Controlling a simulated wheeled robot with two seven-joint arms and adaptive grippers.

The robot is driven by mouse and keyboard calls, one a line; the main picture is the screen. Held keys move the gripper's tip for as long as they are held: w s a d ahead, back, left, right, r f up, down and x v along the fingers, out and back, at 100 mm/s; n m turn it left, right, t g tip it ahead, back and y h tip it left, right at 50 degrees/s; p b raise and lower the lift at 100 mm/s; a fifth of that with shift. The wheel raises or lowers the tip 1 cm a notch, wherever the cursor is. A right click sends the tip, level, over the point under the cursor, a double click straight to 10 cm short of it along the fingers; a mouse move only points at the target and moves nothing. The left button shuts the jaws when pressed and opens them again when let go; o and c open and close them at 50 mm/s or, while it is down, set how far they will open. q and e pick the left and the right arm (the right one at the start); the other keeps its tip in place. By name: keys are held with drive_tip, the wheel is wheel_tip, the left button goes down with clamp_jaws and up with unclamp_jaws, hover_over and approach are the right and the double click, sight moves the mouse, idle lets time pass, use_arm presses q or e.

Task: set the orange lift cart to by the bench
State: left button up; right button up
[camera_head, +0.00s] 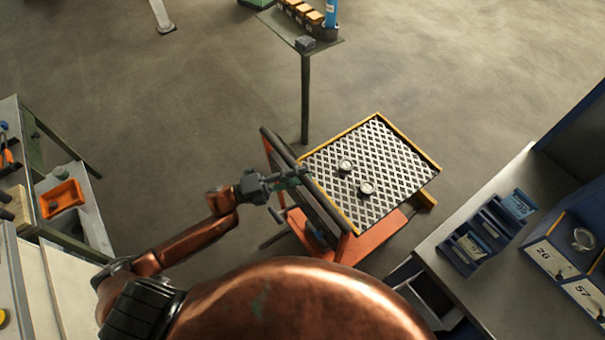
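The orange lift cart (371,243) stands on the floor in the middle of the view. Its top is a dark diamond-patterned plate with yellow edges, and two small round gauge-like objects (356,178) sit on it. A dark push handle (318,198) runs along its left side. My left gripper (290,180) is at this handle, with its fingers overlapping the bar. Whether the fingers are closed on it is too small to tell. A grey bench (478,300) is at the lower right, close to the cart's right front. My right gripper is not in view.
Blue bins (487,232) and a blue drawer cabinet (570,260) stand on the bench. A small stand (305,95) with boxes is behind the cart. A green-framed workbench with an orange tray (62,198) is at left. Floor is open behind and to the cart's right.

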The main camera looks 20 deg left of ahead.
use_arm(q)
drive_tip(key=shift+w+d, duration=0.1)
drive_tip(key=shift+d, duration=0.05)
drive_tip(key=shift+c, duration=0.3)
clamp_jaws()
idle(0.4)
